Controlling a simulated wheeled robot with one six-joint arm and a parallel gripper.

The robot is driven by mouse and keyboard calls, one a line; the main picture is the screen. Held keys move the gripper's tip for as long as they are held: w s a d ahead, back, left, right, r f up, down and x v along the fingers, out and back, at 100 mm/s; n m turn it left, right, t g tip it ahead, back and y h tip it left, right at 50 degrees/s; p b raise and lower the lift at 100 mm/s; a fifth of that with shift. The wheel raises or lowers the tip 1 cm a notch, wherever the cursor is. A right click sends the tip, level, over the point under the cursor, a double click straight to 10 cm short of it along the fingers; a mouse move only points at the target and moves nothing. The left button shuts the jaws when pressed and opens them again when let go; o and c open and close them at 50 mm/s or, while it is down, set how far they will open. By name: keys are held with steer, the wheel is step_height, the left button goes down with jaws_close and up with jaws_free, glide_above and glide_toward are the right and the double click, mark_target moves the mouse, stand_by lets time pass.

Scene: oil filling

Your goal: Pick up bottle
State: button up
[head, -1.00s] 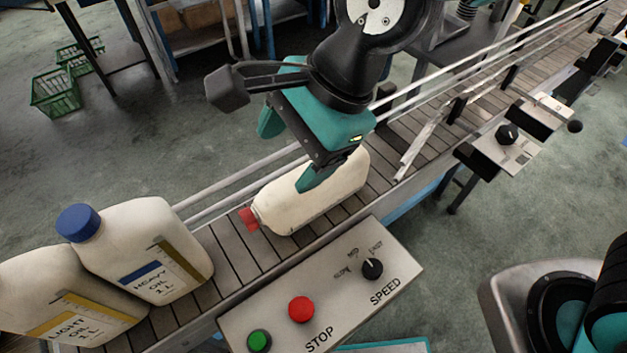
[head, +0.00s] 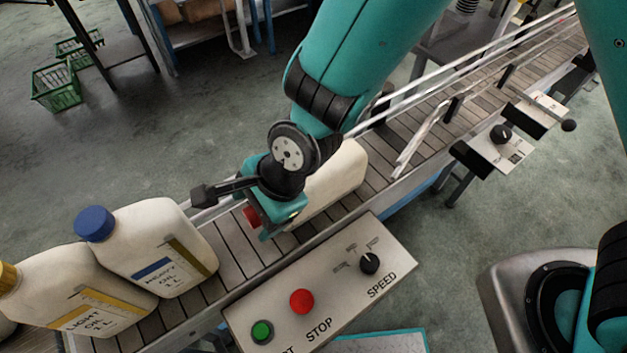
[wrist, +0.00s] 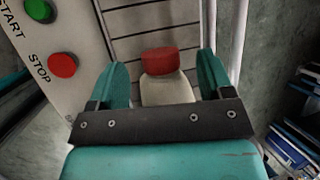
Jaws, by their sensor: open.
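A cream bottle (head: 337,177) with a red cap (head: 251,216) lies on its side on the conveyor. Its cap points to the lower left, and my arm hides part of its neck end. My gripper (head: 268,222) is at the cap end of the bottle. In the wrist view the red cap (wrist: 160,61) and neck show between the two teal fingers of my gripper (wrist: 162,80), with a gap on each side. The gripper is open and holds nothing.
Two upright oil bottles, Heavy Oil (head: 160,249) and Light Oil (head: 75,297), stand on the conveyor (head: 231,245) at the lower left. A control panel (head: 330,285) with buttons and a speed knob lies along the near side. Metal rails (head: 425,88) run along the far side.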

steer(key=shift+x, duration=0.8)
steer(key=shift+c, duration=0.5)
steer(key=c, duration=1)
steer(key=shift+r, duration=0.1)
